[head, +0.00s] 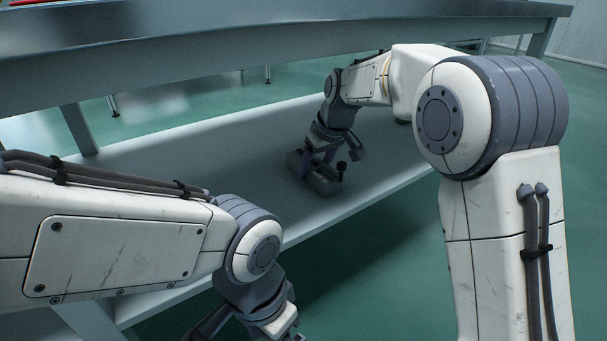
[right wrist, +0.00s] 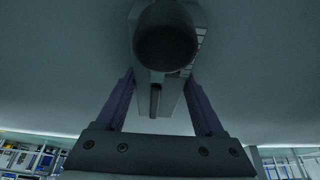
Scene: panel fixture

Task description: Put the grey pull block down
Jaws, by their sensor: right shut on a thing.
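The grey pull block (head: 322,186) is at the lower shelf under the table, with a dark round knob (head: 342,167) standing up at its right end. I cannot tell whether its underside touches the shelf or is slightly above it. My right gripper (head: 319,161) reaches down from above and is shut on the block. In the right wrist view the block (right wrist: 170,103) sits between the two fingers of the right gripper (right wrist: 159,78), and the dark knob (right wrist: 165,46) is close to the camera. My left gripper (head: 250,330) is at the bottom edge, partly cut off.
The grey lower shelf (head: 225,155) is long and looks bare around the block. The table top (head: 250,45) overhangs it. Table legs (head: 78,128) stand at the left back. Green floor (head: 400,260) lies in front of the shelf edge.

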